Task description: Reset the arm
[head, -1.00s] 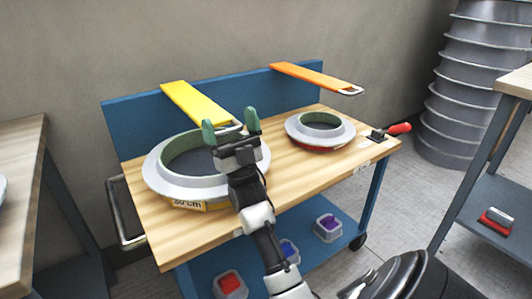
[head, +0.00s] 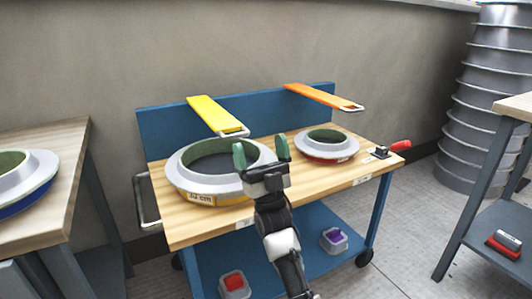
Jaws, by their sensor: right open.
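My right gripper (head: 261,153) is in the middle of the head view, with its two green fingertips spread apart and nothing between them. It stands in front of the right side of the large ring mould (head: 188,176), which is grey with a green inside and sits on the wooden cart top (head: 300,189). A smaller ring mould (head: 327,150) with a red lower edge sits to the right of the gripper. My left gripper is not in view.
A yellow strap (head: 212,112) and an orange strap (head: 318,94) stick out from the blue back panel (head: 170,120). A red-handled clamp (head: 390,149) is at the cart's right edge. Another mould (head: 22,180) lies on the left table. Stacked grey cones (head: 485,100) stand at right.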

